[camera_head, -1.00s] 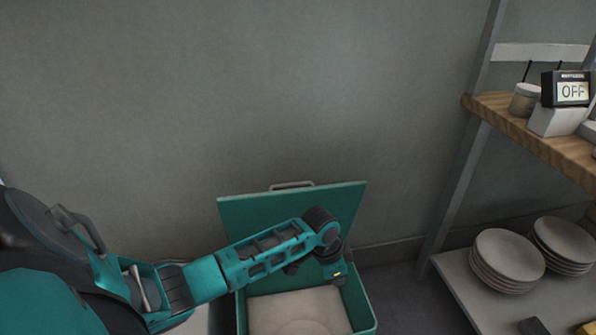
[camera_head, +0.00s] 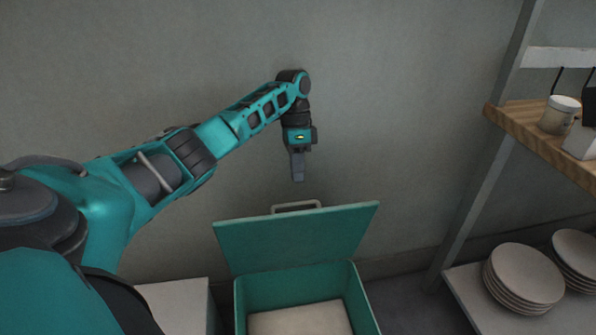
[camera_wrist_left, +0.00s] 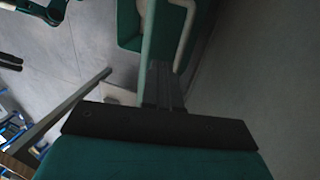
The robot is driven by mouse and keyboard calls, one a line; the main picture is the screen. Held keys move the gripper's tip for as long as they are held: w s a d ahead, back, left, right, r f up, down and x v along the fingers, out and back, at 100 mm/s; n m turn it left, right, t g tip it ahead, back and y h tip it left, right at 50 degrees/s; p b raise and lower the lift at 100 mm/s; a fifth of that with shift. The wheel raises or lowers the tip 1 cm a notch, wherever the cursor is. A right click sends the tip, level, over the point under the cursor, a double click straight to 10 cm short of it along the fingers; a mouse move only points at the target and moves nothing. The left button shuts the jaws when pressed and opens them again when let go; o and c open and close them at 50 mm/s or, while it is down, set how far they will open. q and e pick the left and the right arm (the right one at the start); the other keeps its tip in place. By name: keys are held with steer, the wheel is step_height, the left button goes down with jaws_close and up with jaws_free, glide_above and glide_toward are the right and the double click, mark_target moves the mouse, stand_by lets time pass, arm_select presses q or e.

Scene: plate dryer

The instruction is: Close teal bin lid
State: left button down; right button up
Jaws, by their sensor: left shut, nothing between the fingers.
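The teal bin (camera_head: 365,305) stands open on the floor against the wall, with a pale bottom inside. Its teal lid (camera_head: 296,242) is raised at the back, leaning toward the wall, with a grey handle (camera_head: 297,205) on its top edge. My left gripper (camera_head: 298,179) points down above the handle, shut and empty, apart from the lid in the head view. In the left wrist view, my left fingers (camera_wrist_left: 164,88) reach toward the lid's edge (camera_wrist_left: 149,45), with the handle (camera_wrist_left: 186,40) beside it. I cannot tell the exact gap. My right gripper is not in view.
A shelf unit stands at the right, with a wooden upper shelf (camera_head: 540,125) and stacked plates (camera_head: 525,278) on its lower shelf. A white box-like surface (camera_head: 180,303) is left of the bin. The grey wall is close behind the lid.

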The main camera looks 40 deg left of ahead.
arm_select(q)
steer(key=b+x, duration=0.1)
steer(key=x, duration=0.6)
steer(key=shift+f+b, duration=0.25)
steer(key=shift+b, duration=0.05)
steer(key=shift+d, duration=0.1)
